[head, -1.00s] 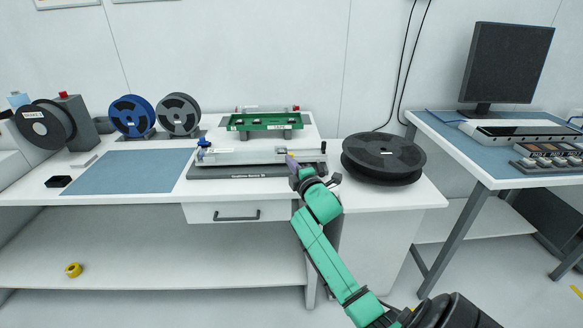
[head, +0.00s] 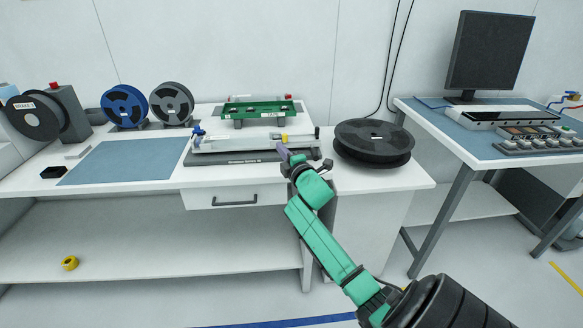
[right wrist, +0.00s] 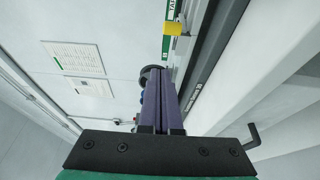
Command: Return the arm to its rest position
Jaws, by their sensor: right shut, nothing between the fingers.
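My right arm, green with dark joints, reaches up from the lower right in the head view. Its gripper (head: 283,152) has purple fingers that are shut and empty. The fingertips overlap the front right part of the silver test fixture (head: 225,146) in the head view, near a yellow piece (head: 284,138). In the right wrist view the purple fingers (right wrist: 168,82) lie together, pointing away from the camera. The yellow piece (right wrist: 173,29) shows there beyond and right of the fingertips, apart from them in the picture. My left gripper is not in view.
A green board (head: 258,108) sits behind the fixture. A black reel (head: 373,139) lies flat right of the gripper. A blue mat (head: 130,162) and standing reels are at left. A drawer handle (head: 235,201) is below the fixture. A second table (head: 480,150) stands at right.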

